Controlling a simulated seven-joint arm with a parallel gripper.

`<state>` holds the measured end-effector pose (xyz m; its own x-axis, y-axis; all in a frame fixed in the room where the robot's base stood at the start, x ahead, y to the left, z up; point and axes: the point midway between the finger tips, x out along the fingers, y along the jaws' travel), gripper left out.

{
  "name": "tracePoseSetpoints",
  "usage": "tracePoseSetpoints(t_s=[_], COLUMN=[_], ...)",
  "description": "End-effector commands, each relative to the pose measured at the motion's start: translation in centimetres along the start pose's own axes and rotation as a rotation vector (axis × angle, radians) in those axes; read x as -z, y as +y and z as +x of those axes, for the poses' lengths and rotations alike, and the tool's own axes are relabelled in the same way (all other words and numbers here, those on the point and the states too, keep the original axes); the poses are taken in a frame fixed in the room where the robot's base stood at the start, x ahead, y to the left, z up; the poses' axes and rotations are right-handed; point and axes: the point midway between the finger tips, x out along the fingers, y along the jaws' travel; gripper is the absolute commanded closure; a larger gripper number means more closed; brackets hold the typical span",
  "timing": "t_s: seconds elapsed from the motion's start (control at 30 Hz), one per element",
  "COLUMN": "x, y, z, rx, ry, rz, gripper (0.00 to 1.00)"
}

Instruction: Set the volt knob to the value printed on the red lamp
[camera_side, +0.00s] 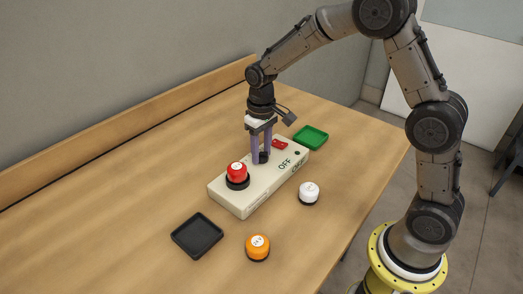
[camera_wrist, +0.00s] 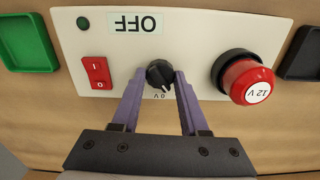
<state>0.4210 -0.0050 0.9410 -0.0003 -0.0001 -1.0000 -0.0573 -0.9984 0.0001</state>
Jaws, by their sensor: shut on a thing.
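The volt knob (camera_wrist: 159,74) is a black round dial on the cream panel box (camera_side: 238,206). In the wrist view its pointer faces a "0V" mark. My gripper (camera_side: 261,160) points down, with its purple fingers on either side of the knob; it is shut on the knob, as the wrist view (camera_wrist: 160,85) also shows. The red lamp (camera_side: 237,172) stands at the panel's near-left end, in a black base. In the wrist view the red lamp (camera_wrist: 246,82) has a white label reading "12 V". Other marks around the knob are hidden or too small to read.
The panel also has a red rocker switch (camera_wrist: 97,73), an "OFF" display (camera_wrist: 138,21) and a small dark green light (camera_wrist: 83,23).

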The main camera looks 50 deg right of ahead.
Motion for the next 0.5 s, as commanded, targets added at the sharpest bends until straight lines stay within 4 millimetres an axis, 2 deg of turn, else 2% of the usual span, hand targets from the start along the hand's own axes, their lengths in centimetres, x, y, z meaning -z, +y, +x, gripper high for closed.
tracePoseSetpoints(t_s=[0.2,0.5], x=[0.00,-0.02], y=[0.00,-0.01], z=[-0.09,-0.10], rx=[0.000,0.000], ry=[0.000,0.000], rz=[-0.114,-0.181], gripper=[1.00,1.00])
